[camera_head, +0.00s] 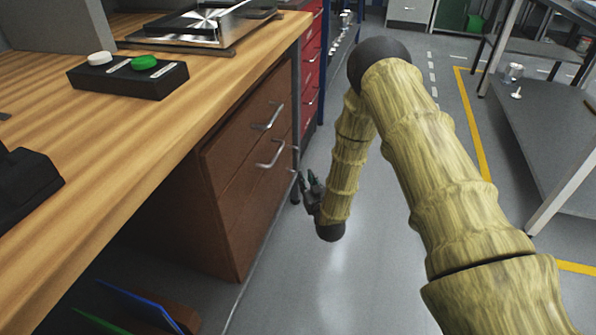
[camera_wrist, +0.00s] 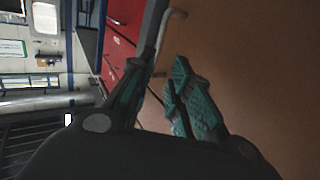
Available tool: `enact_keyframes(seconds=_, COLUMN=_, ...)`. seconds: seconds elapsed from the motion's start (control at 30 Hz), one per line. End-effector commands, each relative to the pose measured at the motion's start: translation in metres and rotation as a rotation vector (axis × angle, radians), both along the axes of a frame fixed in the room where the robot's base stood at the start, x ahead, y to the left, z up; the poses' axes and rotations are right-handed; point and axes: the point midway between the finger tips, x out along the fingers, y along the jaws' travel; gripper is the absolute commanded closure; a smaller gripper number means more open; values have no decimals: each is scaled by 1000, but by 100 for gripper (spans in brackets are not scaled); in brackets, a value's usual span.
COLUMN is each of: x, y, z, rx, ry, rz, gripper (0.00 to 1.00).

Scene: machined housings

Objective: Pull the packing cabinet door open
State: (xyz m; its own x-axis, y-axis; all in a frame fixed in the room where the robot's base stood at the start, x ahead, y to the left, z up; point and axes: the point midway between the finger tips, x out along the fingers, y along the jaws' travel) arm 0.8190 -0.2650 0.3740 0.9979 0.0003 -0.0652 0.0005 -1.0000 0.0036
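The brown wooden cabinet (camera_head: 225,215) stands under the workbench, its front panels flush and closed as far as I can see. Two silver bar handles show on its front, an upper handle (camera_head: 268,118) and a lower handle (camera_head: 271,154). My gripper (camera_head: 306,180) is low in front of the cabinet's far end, to the right of both handles. In the wrist view its teal-padded fingers (camera_wrist: 165,62) are apart, with nothing clearly held.
The wooden benchtop (camera_head: 215,90) overhangs the cabinet and carries a black button box (camera_head: 130,80). A red drawer unit (camera_head: 310,70) stands beyond the cabinet. A grey table (camera_head: 540,130) is at right. The floor between is clear.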

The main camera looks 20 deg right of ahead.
Motion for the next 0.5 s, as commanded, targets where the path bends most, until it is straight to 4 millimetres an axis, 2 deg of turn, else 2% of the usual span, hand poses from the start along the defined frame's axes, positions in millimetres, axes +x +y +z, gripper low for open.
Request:
enact_keyframes(seconds=0.03, x=5, y=-2, z=-7, rx=-1, ry=-20, rz=-2, gripper=81)
enact_keyframes(seconds=0.33, x=20, y=-5, z=-4, rx=-5, ry=-67, rz=-5, gripper=81)
enact_keyframes(seconds=0.5, x=41, y=-5, z=-4, rx=-5, ry=-69, rz=-5, gripper=81)
